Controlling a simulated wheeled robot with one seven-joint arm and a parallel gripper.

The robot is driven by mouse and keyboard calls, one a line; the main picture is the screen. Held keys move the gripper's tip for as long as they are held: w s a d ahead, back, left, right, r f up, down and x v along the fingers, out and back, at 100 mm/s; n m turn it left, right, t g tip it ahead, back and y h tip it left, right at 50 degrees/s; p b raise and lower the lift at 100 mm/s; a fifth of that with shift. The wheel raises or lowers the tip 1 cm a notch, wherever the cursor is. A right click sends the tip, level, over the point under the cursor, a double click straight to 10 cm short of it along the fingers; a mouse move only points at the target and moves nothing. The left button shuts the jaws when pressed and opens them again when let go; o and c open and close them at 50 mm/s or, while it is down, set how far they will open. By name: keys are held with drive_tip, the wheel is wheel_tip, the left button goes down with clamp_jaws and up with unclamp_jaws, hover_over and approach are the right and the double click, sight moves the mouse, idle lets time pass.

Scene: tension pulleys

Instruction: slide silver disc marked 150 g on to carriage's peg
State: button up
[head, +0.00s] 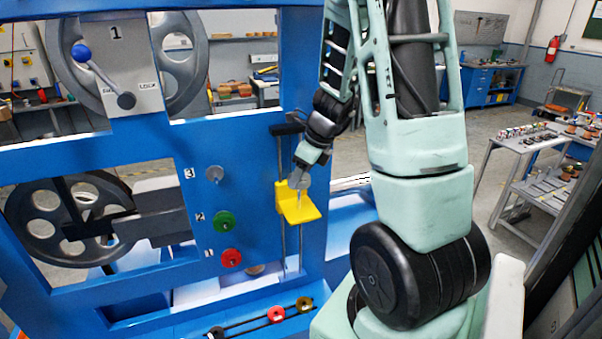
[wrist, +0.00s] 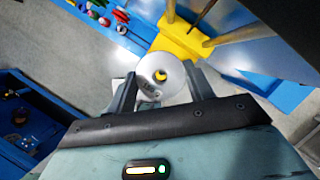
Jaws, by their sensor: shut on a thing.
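My gripper (head: 299,181) is just above the yellow carriage (head: 299,206) on the blue frame. The yellow carriage (wrist: 182,41) lies just beyond the disc in the wrist view. The carriage's peg cannot be made out clearly. In the head view the held disc is hard to tell from my fingers.
On the blue panel (head: 245,135), a grey disc (head: 215,174) is beside 3, a green disc (head: 224,221) beside 2 and a red disc (head: 231,258) beside 1. Thin vertical rods (head: 281,160) flank the carriage. A low rail with coloured discs (head: 276,314) stands in front.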

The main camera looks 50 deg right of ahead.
sight(301, 208)
drive_tip(key=shift+f, duration=0.15)
drive_tip(key=shift+f+b, duration=1.35)
drive_tip(key=shift+f, duration=0.1)
idle(0.4)
drive_tip(key=shift+f+b, duration=1.25)
drive_tip(key=shift+f, duration=0.15)
drive_tip(key=shift+f, duration=0.15)
drive_tip(key=shift+f+b, duration=0.85)
drive_tip(key=shift+r, duration=0.1)
idle(0.3)
